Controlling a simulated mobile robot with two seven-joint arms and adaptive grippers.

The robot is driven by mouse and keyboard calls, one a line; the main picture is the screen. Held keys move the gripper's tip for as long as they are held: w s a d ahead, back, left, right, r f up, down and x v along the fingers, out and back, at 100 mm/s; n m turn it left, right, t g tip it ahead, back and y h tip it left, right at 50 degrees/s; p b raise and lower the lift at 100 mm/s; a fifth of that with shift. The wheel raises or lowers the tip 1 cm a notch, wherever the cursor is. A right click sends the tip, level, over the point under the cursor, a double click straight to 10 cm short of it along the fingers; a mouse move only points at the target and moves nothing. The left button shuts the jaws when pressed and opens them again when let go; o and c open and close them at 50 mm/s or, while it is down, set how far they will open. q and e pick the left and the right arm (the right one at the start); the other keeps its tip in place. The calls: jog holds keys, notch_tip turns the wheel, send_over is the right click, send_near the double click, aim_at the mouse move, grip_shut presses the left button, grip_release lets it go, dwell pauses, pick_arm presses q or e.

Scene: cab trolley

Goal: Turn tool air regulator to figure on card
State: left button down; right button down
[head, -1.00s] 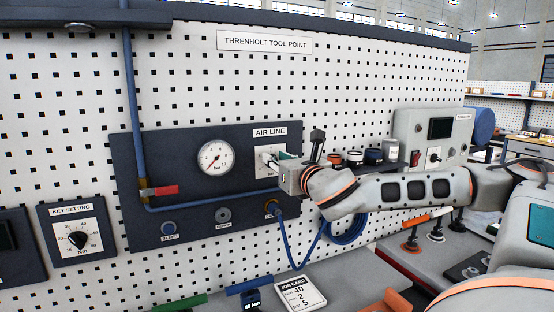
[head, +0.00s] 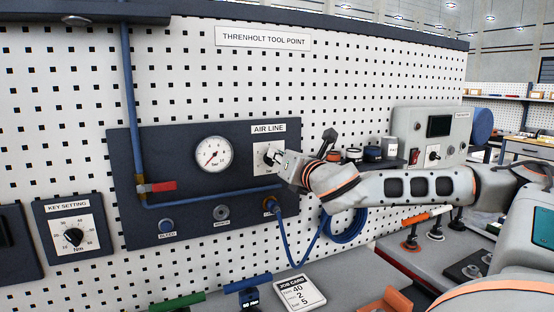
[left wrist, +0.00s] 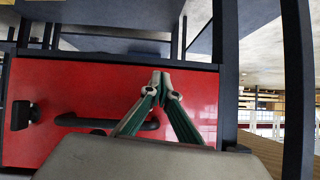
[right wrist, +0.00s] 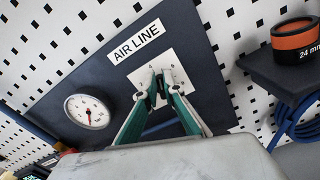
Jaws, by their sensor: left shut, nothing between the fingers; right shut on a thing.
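The regulator knob sits on a white scale plate (head: 262,154) under the AIR LINE label. My right gripper (head: 276,158) is shut on the regulator knob, its fingers pointing into the panel. In the right wrist view, the fingertips (right wrist: 158,88) meet over the plate and hide most of the knob. The round bar gauge (head: 214,154) is left of the plate; its fine needle is too small to read surely. The job card (head: 299,293) lies on the bench below and shows 40, 2 and 5. My left gripper (left wrist: 160,82) is shut and empty, before a red surface, in the left wrist view.
A red-handled valve (head: 162,186) and blue pipe are left of the plate. A bleed button (head: 167,226) and a hose coupling (head: 271,205) are below. A KEY SETTING dial (head: 74,237) is far left.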

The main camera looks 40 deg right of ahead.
jog(key=shift+d+m, duration=0.15)
jog(key=shift+m, duration=0.75)
jog(key=c, duration=2.2)
grip_release()
jog(key=shift+o, duration=0.2)
notch_tip(320, 180, up, 10)
jog(key=shift+f, duration=0.1)
